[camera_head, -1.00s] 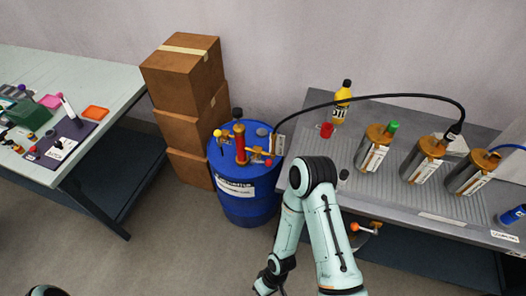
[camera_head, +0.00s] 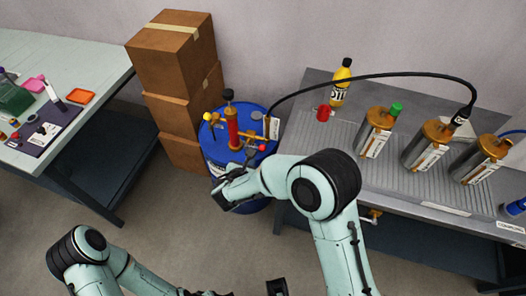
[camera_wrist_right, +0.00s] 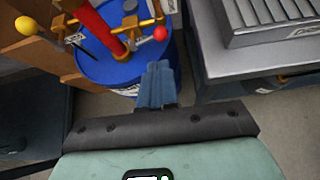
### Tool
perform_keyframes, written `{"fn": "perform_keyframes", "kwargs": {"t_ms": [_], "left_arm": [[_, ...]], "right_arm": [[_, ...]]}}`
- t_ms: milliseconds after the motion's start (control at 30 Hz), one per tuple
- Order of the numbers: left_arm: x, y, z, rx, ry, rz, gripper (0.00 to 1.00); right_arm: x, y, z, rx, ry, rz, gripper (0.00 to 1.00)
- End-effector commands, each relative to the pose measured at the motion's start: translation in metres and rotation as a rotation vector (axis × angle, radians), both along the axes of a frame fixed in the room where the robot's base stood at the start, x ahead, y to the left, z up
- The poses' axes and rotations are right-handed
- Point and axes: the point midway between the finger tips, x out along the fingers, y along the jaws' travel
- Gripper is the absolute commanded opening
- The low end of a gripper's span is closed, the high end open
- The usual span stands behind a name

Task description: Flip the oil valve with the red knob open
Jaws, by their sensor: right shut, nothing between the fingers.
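The red knob (camera_head: 262,148) is on the right of the brass pump fittings, on top of the blue oil drum (camera_head: 212,153). It also shows in the right wrist view (camera_wrist_right: 160,33), just beyond the fingertips and apart from them. A yellow knob (camera_head: 208,117) is on the other side of the red pump tube (camera_head: 233,130). My right gripper (camera_head: 219,197) is in front of the drum, hiding part of its side. Its fingers (camera_wrist_right: 156,70) are shut and empty, pointing toward the red-knob side. My left arm enters at the lower left; its gripper is not visible.
Cardboard boxes (camera_head: 170,60) are stacked left of the drum. A grey bench (camera_head: 320,140) on the right carries metal canisters (camera_head: 428,145), a yellow oil bottle (camera_head: 341,85) and a red cup (camera_head: 324,113). A black hose (camera_head: 370,76) arches over it. A table (camera_head: 80,60) stands left.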

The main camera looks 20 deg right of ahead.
Motion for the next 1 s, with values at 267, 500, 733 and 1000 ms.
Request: {"fn": "perform_keyframes", "kwargs": {"t_ms": [267, 500, 733, 1000], "left_arm": [[0.001, 0.0, 0.003, 0.0, -0.001, 0.0, 0.67], [0.002, 0.0, 0.007, 0.0, -0.002, 0.0, 0.67], [0.003, 0.0, 0.009, 0.0, -0.003, 0.0, 0.67], [0.003, 0.0, 0.009, 0.0, -0.003, 0.0, 0.67]], "right_arm": [[0.04, -0.027, -0.036, 0.001, 0.003, -0.005, 0.0], [0.071, -0.046, -0.061, 0.003, 0.003, -0.005, 0.0], [0.084, -0.053, -0.071, 0.003, 0.003, -0.003, 0.0], [0.085, -0.054, -0.072, 0.003, 0.003, -0.003, 0.0]]}}
